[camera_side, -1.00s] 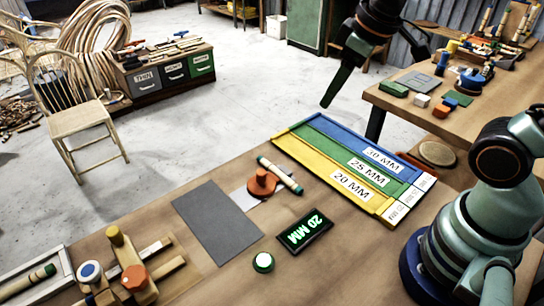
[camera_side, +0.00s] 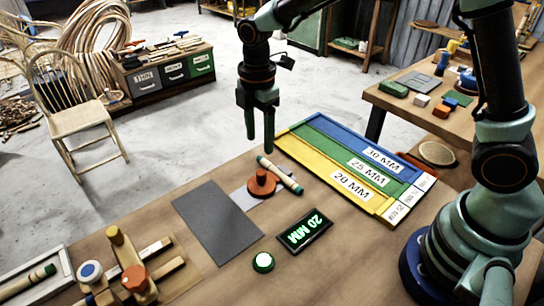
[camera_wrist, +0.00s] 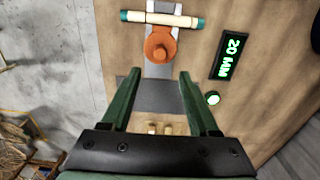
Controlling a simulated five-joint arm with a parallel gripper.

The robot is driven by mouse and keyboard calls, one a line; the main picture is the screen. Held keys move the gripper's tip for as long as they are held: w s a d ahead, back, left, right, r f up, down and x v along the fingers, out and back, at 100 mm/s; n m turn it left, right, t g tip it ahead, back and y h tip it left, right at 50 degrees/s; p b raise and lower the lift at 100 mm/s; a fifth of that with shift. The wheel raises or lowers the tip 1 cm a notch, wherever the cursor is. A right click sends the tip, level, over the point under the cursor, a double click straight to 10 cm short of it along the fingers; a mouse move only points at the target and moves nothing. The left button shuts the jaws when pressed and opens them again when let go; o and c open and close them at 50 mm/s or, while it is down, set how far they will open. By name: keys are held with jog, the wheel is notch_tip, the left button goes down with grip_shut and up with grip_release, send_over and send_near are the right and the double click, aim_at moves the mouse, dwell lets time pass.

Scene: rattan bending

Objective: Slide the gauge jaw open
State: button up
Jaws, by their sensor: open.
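The gauge's orange jaw (camera_side: 262,183) sits on a pale metal strip (camera_side: 243,199) on the bench. A pale rod with dark green ends (camera_side: 280,175) lies beside it, close against its far side. In the wrist view, the jaw (camera_wrist: 160,45) is at the top centre, with the rod (camera_wrist: 162,18) across just beyond it. The display (camera_side: 304,231) reads 20 MM. My gripper (camera_side: 259,140) is open and empty, fingers pointing down above the bench near the jaw. In the wrist view, the fingertips (camera_wrist: 159,78) are spread, with the jaw beyond them.
A dark grey mat (camera_side: 217,222) lies left of the gauge. A button with a lit green top (camera_side: 263,262) is in front. A tray with yellow, green and blue lanes (camera_side: 325,178) lies to the right. A wooden fixture with knobs (camera_side: 128,265) stands at the lower left.

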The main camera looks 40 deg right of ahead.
aim_at(261, 172)
notch_tip(261, 172, down, 11)
jog(key=shift+r, duration=0.1)
dwell(0.3)
grip_shut()
jog(key=shift+s, duration=0.1)
dwell(1.3)
